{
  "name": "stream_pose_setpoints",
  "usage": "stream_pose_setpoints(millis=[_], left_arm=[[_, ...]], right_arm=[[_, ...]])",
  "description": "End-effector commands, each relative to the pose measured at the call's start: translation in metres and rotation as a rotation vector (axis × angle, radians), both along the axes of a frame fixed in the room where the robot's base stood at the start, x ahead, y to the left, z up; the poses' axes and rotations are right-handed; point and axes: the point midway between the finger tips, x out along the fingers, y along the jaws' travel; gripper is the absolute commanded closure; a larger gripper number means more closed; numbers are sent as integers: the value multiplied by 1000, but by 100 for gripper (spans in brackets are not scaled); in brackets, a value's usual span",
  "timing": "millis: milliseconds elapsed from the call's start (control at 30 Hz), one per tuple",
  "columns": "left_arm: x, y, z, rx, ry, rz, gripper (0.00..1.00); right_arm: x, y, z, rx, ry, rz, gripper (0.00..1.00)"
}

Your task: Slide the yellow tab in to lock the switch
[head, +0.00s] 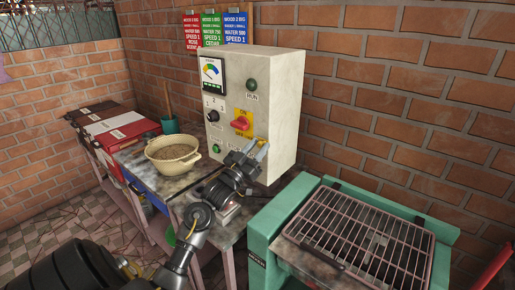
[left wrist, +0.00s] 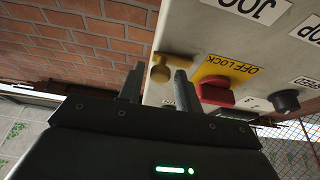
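The red switch (head: 240,124) sits on a yellow plate (head: 243,114) on the front of the pale control box. It also shows in the left wrist view (left wrist: 214,92), where the plate reads "OFF LOCK" upside down. A yellow tab (left wrist: 160,72) with a round end sticks out beside the plate in that view. My left gripper (head: 257,148) is just below and right of the switch in the head view. In the left wrist view its two fingers (left wrist: 158,78) are apart, with the tab showing between and beyond the tips; contact cannot be told. My right gripper is not in view.
The control box (head: 280,105) carries a gauge (head: 212,72), a black dial (head: 212,116) and green lamps. A bowl of brown powder (head: 173,153) stands left on the table. A green-framed rack (head: 365,240) stands front right. Brick walls close the back.

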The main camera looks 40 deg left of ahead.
Motion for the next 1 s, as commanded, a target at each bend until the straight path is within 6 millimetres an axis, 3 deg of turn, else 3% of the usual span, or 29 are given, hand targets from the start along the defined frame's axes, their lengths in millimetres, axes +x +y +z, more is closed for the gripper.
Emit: stream_pose_setpoints(millis=[33, 267, 467, 733, 967, 1000], left_arm=[[0, 0, 0, 0, 0, 0, 72], [0, 0, 0, 0, 0, 0, 100], [0, 0, 0, 0, 0, 0, 100], [-1, 29, 0, 2, 2, 1, 100], [-2, 33, 1, -1, -1, 5, 100], [-2, 33, 1, -1, -1, 6, 76]], right_arm=[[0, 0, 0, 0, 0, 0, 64], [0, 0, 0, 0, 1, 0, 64], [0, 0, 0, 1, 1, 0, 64], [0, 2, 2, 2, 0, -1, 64], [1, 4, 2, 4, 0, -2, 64], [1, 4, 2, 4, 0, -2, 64]])
